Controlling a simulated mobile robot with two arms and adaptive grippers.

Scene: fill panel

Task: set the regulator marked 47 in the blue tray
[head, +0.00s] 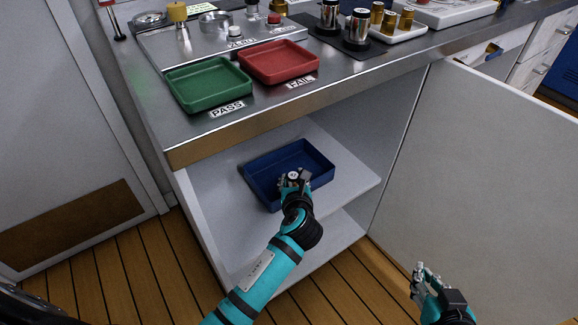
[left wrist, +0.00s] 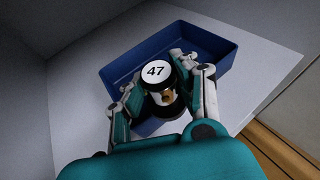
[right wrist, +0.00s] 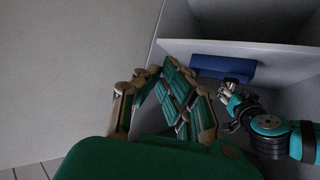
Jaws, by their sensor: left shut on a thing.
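The regulator marked 47 (left wrist: 156,73) has a white round top with black numerals, and a dark body with a brass-coloured part. My left gripper (head: 293,180) is shut on it, with fingers on both sides. In the head view it is over the near part of the blue tray (head: 262,168). The tray also shows around the regulator in the left wrist view (left wrist: 215,42). Whether the regulator's base touches the tray floor is hidden. The tray stands on the cabinet's upper shelf. My right gripper (head: 427,275) is empty, with its fingers apart, outside the cabinet.
The shelf (head: 345,168) is clear right of the tray. The counter edge (head: 300,100) overhangs it. An open door (head: 480,170) stands at right. A green tray (head: 205,85) marked PASS and a red tray (head: 278,62) marked FAIL sit on the counter, with other regulators behind.

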